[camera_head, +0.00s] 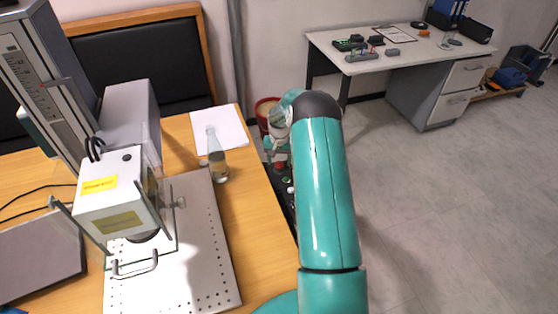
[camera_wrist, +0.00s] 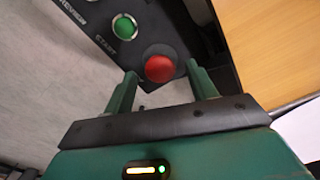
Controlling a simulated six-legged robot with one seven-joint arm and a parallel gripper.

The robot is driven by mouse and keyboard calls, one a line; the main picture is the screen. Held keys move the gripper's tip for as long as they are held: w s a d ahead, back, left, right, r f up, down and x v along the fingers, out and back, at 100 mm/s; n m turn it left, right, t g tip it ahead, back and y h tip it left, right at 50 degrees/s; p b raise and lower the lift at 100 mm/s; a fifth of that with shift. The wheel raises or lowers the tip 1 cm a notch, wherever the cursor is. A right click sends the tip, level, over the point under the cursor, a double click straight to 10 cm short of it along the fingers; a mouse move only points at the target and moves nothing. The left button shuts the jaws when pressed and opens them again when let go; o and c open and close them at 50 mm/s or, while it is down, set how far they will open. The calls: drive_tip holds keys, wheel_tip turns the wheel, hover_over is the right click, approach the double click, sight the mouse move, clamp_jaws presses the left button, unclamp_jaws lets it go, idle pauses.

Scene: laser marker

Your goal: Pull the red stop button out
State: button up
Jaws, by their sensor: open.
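The red stop button (camera_wrist: 160,67) is a round knob on a black control panel (camera_wrist: 92,18). In the wrist view it lies between the two fingertips of my gripper (camera_wrist: 161,75), one finger on each side. The fingers are open; I cannot tell whether either touches the knob. A green start button (camera_wrist: 125,27) sits up and left of it. In the head view the red button (camera_head: 281,165) shows small beside the table edge, and my arm hides much of the panel and gripper.
A wooden table (camera_head: 262,237) carries the laser marker (camera_head: 112,205), its perforated plate (camera_head: 222,268), a clear bottle (camera_head: 217,160) and white paper (camera_head: 228,128), close to my arm's left. A white desk (camera_head: 420,60) stands at the back right. The floor on the right is open.

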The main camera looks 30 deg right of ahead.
wheel_tip(320, 180, up, 14)
drive_tip(key=shift+f, duration=0.2)
idle(0.5)
drive_tip(key=s+a+r+n+t, duration=0.1)
drive_tip(key=s+a+r, duration=0.3)
drive_tip(key=a+r, duration=0.25)
drive_tip(key=s+a+r+n+t+h, duration=0.1)
drive_tip(key=s+a+r+n, duration=0.1)
drive_tip(key=s+a+r, duration=0.35)
drive_tip(key=s+a+r+n+t, duration=0.1)
drive_tip(key=s+a+r, duration=0.1)
drive_tip(key=a+r, duration=0.6)
drive_tip(key=s+a+r+n+t, duration=0.1)
drive_tip(key=s+a, duration=0.2)
drive_tip(key=s, duration=0.4)
drive_tip(key=s+a+r+n, duration=0.1)
drive_tip(key=s+a+r, duration=0.1)
drive_tip(key=s, duration=0.5)
drive_tip(key=s+a+r+n+t+y, duration=0.1)
drive_tip(key=s+a, duration=0.3)
drive_tip(key=s, duration=0.3)
drive_tip(key=shift+s+a+r+t, duration=0.15)
drive_tip(key=shift+s+a+t, duration=0.1)
drive_tip(key=shift+a+t, duration=0.05)
drive_tip(key=shift+d, duration=0.1)
